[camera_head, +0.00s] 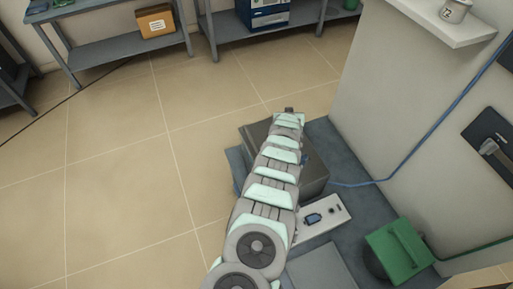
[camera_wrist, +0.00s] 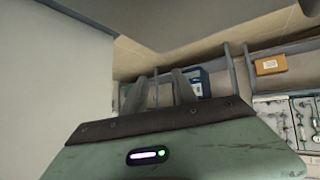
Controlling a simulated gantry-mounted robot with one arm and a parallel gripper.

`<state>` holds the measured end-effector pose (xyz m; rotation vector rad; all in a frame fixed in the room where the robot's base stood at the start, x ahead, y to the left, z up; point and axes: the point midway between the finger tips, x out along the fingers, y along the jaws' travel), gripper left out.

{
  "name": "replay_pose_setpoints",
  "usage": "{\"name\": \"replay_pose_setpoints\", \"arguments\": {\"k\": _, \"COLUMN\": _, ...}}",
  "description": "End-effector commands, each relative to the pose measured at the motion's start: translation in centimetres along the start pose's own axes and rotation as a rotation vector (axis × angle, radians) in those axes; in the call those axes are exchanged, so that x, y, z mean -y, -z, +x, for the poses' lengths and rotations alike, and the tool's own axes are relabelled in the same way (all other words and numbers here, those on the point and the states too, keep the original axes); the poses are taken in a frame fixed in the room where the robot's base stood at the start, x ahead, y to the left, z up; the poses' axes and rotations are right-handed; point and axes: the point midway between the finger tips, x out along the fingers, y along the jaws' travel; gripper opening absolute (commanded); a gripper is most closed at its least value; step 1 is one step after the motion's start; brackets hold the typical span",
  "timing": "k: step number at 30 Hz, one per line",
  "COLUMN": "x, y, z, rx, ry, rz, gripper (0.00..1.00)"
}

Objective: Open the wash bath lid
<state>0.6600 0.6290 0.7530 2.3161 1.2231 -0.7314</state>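The wash bath appears to be the grey-brown metal box (camera_head: 315,174) beneath my arm in the head view. My arm crosses over it and hides much of its top, so I cannot tell how its lid stands. My gripper (camera_wrist: 160,90) shows two grey fingers apart, with nothing visible between them, in the wrist view. In the head view the end of my arm lies at the far side of the box, and the fingers are not clear there. A grey surface (camera_wrist: 200,18) hangs over the fingers in the wrist view; I cannot tell whether it is the lid.
A white control panel (camera_head: 335,213) lies in front of the box. A green box (camera_head: 400,250) stands at the right, beside a pale wall block (camera_head: 400,110) with a blue cable (camera_head: 440,125). Shelves (camera_head: 125,45) stand at the back. The tiled floor (camera_head: 120,180) at left is clear.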

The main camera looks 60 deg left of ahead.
Motion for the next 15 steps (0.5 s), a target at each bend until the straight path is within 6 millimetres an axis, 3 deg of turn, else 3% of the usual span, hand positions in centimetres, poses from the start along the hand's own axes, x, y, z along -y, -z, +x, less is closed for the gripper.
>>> {"name": "replay_pose_setpoints", "arguments": {"k": 1, "x": 2.5, "y": 0.7, "z": -0.8, "rx": 0.067, "ry": 0.036, "rz": -0.048, "gripper": 0.34}}
{"name": "replay_pose_setpoints", "arguments": {"k": 3, "x": 5.6, "y": 0.1, "z": -2.1, "rx": 0.176, "ry": 0.08, "rz": -0.117, "gripper": 0.34}}
{"name": "replay_pose_setpoints", "arguments": {"k": 7, "x": 9.9, "y": -1.0, "z": -6.0, "rx": 0.375, "ry": 0.137, "rz": -0.249, "gripper": 0.34}}
{"name": "replay_pose_setpoints", "arguments": {"k": 11, "x": 12.1, "y": -2.2, "z": -11.1, "rx": 0.559, "ry": 0.161, "rz": -0.373, "gripper": 0.34}}
{"name": "replay_pose_setpoints", "arguments": {"k": 15, "x": 12.7, "y": -3.4, "z": -15.8, "rx": 0.707, "ry": 0.163, "rz": -0.465, "gripper": 0.34}}
